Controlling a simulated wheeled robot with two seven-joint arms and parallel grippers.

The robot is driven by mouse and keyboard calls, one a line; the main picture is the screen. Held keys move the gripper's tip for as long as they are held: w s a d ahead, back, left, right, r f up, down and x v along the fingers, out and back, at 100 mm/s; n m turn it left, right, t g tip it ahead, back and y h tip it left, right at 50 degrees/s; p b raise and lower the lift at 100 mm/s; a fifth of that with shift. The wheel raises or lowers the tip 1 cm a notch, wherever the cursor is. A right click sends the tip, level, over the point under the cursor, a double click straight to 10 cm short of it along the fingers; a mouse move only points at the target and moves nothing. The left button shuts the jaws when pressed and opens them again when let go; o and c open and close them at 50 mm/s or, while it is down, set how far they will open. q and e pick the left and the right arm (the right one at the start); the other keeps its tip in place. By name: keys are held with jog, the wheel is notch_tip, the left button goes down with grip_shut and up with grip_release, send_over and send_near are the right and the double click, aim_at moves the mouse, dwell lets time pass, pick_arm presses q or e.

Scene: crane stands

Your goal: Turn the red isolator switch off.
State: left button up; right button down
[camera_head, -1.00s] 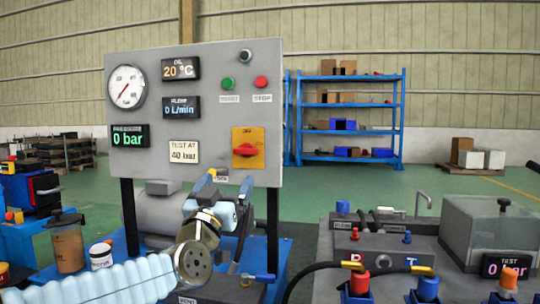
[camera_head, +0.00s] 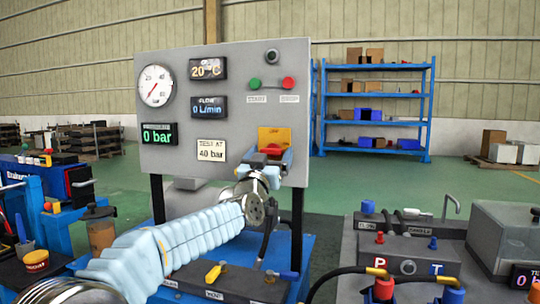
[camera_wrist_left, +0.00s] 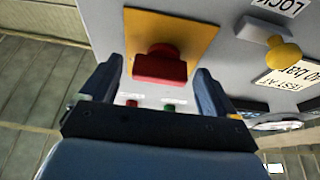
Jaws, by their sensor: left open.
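The red isolator switch (camera_head: 271,150) sits on a yellow plate (camera_head: 274,135) at the lower right of the grey panel. Its red handle (camera_wrist_left: 158,66) also shows in the left wrist view, in front of the yellow plate (camera_wrist_left: 190,30). My left gripper (camera_head: 272,155) is open at the switch. In the left wrist view its two blue-grey fingers (camera_wrist_left: 154,85) stand on either side of the red handle, with gaps between. I cannot tell how deep the handle is between them. The right gripper is not in view.
The grey panel (camera_head: 220,120) carries a gauge (camera_head: 155,86), displays, a green button (camera_head: 255,83) and a red stop button (camera_head: 288,83). In the left wrist view a yellow knob (camera_wrist_left: 284,56) is beside the switch. Hoses and a bench (camera_head: 400,245) stand at the lower right.

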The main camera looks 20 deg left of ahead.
pick_arm(q)
jog(key=c, duration=1.1)
jog(key=shift+o, duration=0.2)
jog(key=shift+n, duration=0.5)
jog(key=n+y, duration=0.1)
jog(key=n, duration=0.1)
jog(key=n+y+p, duration=0.1)
jog(key=n+y, duration=0.1)
jog(key=n, duration=0.1)
jog(key=shift+d+r, duration=0.15)
jog(key=n+g+y+p, duration=0.1)
jog(key=n, duration=0.2)
jog(key=n+y+p, duration=0.1)
jog(key=n+y, duration=0.1)
jog(key=n, duration=0.1)
jog(key=shift+r+g, duration=0.15)
jog(key=shift+g, duration=0.25)
jog(key=n+g+p, duration=0.1)
jog(key=n, duration=0.2)
jog(key=shift+n+y, duration=0.4)
jog(key=n+g, duration=0.1)
jog(key=n, duration=0.1)
jog(key=shift+n+p, duration=0.4)
jog(key=shift+r+n+g, duration=0.1)
jog(key=shift+n+g, duration=0.8)
jog(key=shift+n, duration=1)
